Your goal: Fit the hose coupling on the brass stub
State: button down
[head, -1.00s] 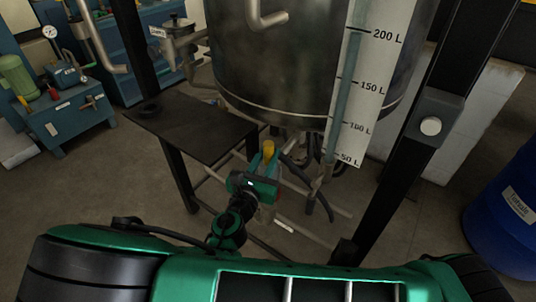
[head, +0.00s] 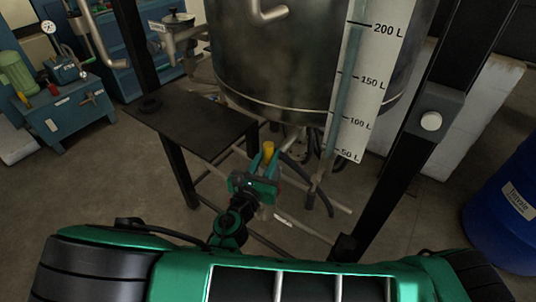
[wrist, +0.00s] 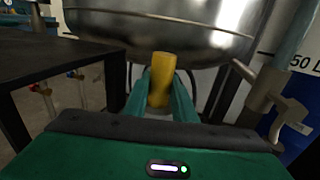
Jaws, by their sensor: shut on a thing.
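My gripper (head: 265,162) is shut on a yellow cylindrical piece (head: 268,149), which looks like the hose coupling. It stands up between the green fingers, below the steel tank and right of the dark table. The wrist view shows my gripper (wrist: 160,105) with the yellow piece (wrist: 161,78) nearly upright, its top in front of the tank's lower wall. I cannot make out the brass stub for certain. A dull metal valve-like fitting (wrist: 262,92) hangs to the right in the wrist view, apart from the yellow piece.
The steel tank (head: 300,65) with its litre scale (head: 363,85) stands ahead. A dark table (head: 195,130) is at left, and a black post (head: 415,150) at right. Dark hoses (head: 318,190) hang under the tank. A blue drum (head: 510,225) stands far right.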

jog(key=shift+f, duration=1.85)
jog(key=c, duration=1.4)
grip_release()
jog(key=v, duration=1)
jog(key=shift+s+a, duration=0.15)
jog(key=shift+s, duration=0.2)
